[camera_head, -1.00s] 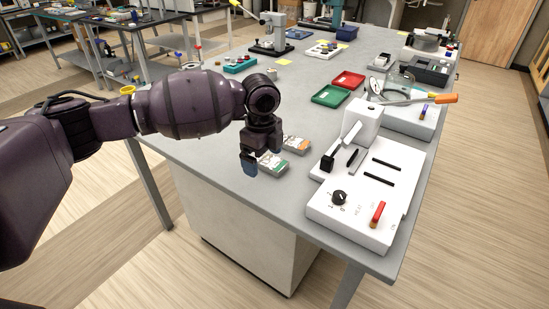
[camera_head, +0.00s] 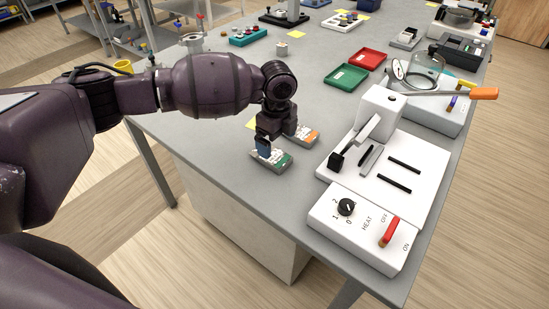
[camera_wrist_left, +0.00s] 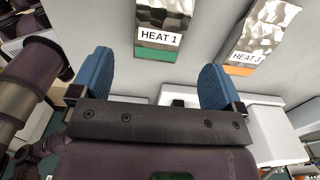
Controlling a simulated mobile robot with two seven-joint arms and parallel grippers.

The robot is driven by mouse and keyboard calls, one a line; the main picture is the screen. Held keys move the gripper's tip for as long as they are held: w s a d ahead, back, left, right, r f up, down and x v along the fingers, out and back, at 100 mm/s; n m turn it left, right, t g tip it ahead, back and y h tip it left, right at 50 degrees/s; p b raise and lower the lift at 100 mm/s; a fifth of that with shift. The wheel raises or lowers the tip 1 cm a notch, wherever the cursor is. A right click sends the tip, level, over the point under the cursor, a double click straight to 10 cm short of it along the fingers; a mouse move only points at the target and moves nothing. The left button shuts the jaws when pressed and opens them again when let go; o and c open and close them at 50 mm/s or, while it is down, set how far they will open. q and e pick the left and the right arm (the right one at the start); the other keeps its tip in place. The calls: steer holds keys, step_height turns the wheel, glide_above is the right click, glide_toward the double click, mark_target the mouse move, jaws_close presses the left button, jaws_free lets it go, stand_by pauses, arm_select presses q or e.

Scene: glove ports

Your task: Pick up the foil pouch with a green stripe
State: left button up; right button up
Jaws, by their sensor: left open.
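The foil pouch with a green stripe (camera_head: 280,163) lies flat on the grey bench in the head view, partly hidden by my left gripper. In the left wrist view the pouch (camera_wrist_left: 162,18) is silver, with a "HEAT 1" label and a green band at its near end. My left gripper (camera_head: 264,147) is over the pouch in the head view. In the left wrist view its blue fingers (camera_wrist_left: 160,80) are wide apart with nothing between them, and the pouch is beyond them, roughly centred. My right gripper is not in view.
A similar pouch with an orange stripe (camera_head: 306,136), labelled "HEAT 3", lies close on the right. The white heat sealer (camera_head: 362,211) stands further right. Green (camera_head: 347,77) and red (camera_head: 368,58) trays lie behind. The bench's front left edge is near the pouches.

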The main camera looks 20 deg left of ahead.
mark_target(274, 156)
arm_select(q)
steer(key=shift+a+f, duration=0.2)
steer(key=shift+f, duration=1.25)
steer(key=shift+a+f, duration=0.15)
steer(key=shift+f, duration=1.25)
steer(key=c, duration=1)
